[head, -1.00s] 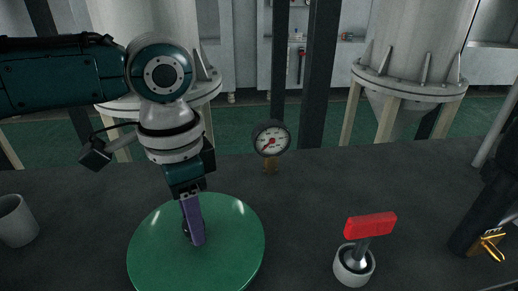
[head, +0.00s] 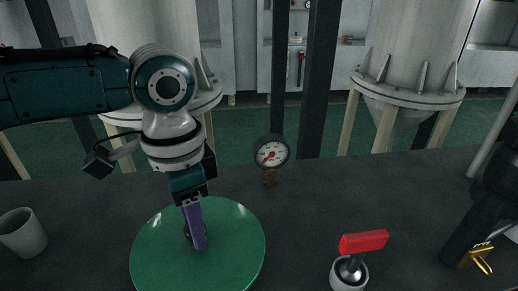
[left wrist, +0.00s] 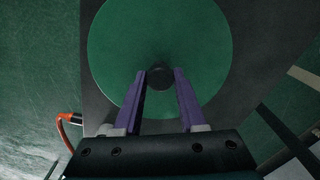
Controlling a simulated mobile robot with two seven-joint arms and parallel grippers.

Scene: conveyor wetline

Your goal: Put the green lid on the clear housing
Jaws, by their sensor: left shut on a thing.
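The green lid (head: 165,262) is a wide, flat disc with a dark knob (left wrist: 160,77) at its centre. My left gripper (head: 197,243), with purple fingers, comes down from above and is shut on that knob. In the left wrist view the fingertips (left wrist: 160,73) sit on either side of the knob, with the green disc (left wrist: 125,40) beyond them. The lid looks about level in the head view. I cannot make out the clear housing in either view. I cannot tell how high the lid is above the dark table.
A pressure gauge (head: 271,153) stands behind the lid on the dark table (head: 330,205). A grey cup (head: 23,235) is at the left. A red-handled valve (head: 362,243) is at the front right.

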